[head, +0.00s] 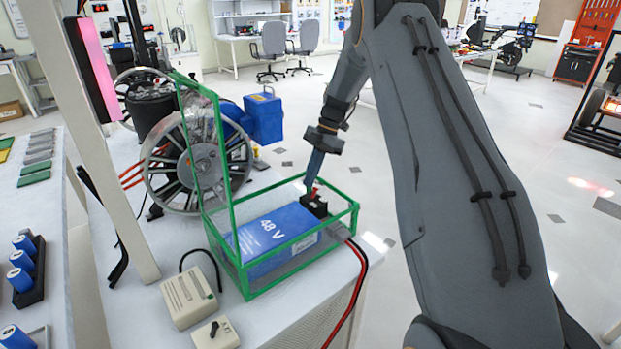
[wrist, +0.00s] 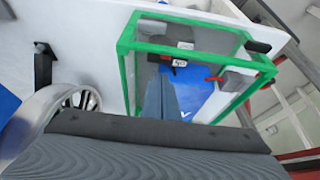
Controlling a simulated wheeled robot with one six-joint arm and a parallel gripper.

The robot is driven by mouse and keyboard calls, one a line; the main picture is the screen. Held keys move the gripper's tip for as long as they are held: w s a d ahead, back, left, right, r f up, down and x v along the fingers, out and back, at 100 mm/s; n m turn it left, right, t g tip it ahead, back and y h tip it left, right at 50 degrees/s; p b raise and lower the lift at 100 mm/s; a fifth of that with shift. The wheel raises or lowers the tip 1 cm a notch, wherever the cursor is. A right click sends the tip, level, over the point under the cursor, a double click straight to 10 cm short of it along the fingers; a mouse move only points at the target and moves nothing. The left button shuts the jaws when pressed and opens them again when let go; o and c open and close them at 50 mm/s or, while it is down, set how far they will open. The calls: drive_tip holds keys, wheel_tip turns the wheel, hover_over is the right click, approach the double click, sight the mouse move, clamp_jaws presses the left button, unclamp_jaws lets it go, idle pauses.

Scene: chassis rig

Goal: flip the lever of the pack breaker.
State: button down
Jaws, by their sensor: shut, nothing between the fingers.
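The blue battery pack (head: 270,240), marked 48 V, lies inside a clear box with a green frame (head: 245,285). The pack breaker (head: 316,207) is a small black block at the pack's far right end, with a small red part on top that looks like its lever. In the wrist view the breaker (wrist: 180,62) is dark with a white label, just beyond the fingertips. My gripper (head: 309,185) points down into the box from above, its blue fingers together and empty, tips close to the breaker. The wrist view shows the gripper (wrist: 163,80) too. I cannot tell whether it touches the lever.
The green frame's top rails surround the gripper, with a tall green upright on the left. Red and black cables (head: 356,285) leave the box at right. A beige box (head: 188,297) and a switch box (head: 215,334) sit in front. A spoked wheel (head: 180,170) stands behind left.

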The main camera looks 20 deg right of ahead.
drive_tip(key=w+d+r, duration=0.2)
drive_tip(key=d+r, duration=0.4)
drive_tip(key=r, duration=0.1)
drive_tip(key=shift+w+d+b, duration=0.15)
drive_tip(key=shift+d+b, duration=0.15)
drive_tip(key=shift+r, duration=0.1)
drive_tip(key=s+a+f+m+h, duration=0.1)
drive_tip(key=s+a+m, duration=0.3)
drive_tip(key=s+m, duration=0.3)
drive_tip(key=s+a+m+t+h, duration=0.1)
drive_tip(key=s+a+m, duration=0.3)
drive_tip(key=s, duration=1.2)
drive_tip(key=s+a+f+m+t+h, duration=0.1)
drive_tip(key=s+a+m, duration=0.4)
drive_tip(key=s+m, duration=0.6)
drive_tip(key=shift+s+f+h, duration=0.35)
drive_tip(key=shift+s+h, duration=0.25)
drive_tip(key=shift+h, duration=0.2)
